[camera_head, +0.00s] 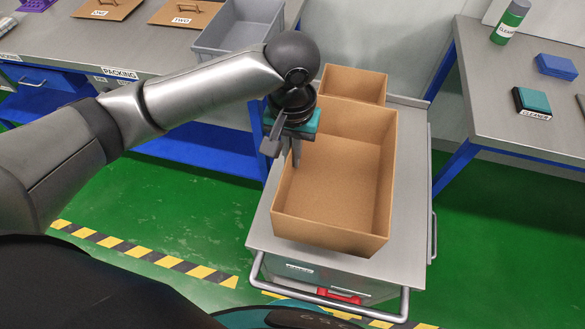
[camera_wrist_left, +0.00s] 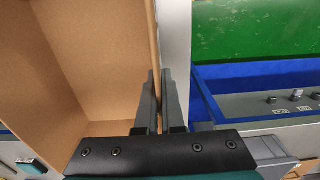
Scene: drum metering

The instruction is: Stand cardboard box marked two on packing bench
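A larger open cardboard box (camera_head: 335,185) stands on the cart, and a smaller open cardboard box (camera_head: 353,84) stands behind it. No number shows on either box, so I cannot tell which is marked two. My left gripper (camera_head: 296,160) points down at the left wall of the larger box. In the left wrist view its fingers (camera_wrist_left: 161,85) are on either side of that box wall (camera_wrist_left: 154,35) and look closed on it. The box looks empty and rests on the cart. The packing bench (camera_head: 100,45) is at the upper left. My right gripper is not in view.
The steel cart (camera_head: 408,225) has a front rail. Another table (camera_head: 490,95) at right holds a cleaner bottle (camera_head: 511,22) and blocks. Bare bench top lies in front of the lids.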

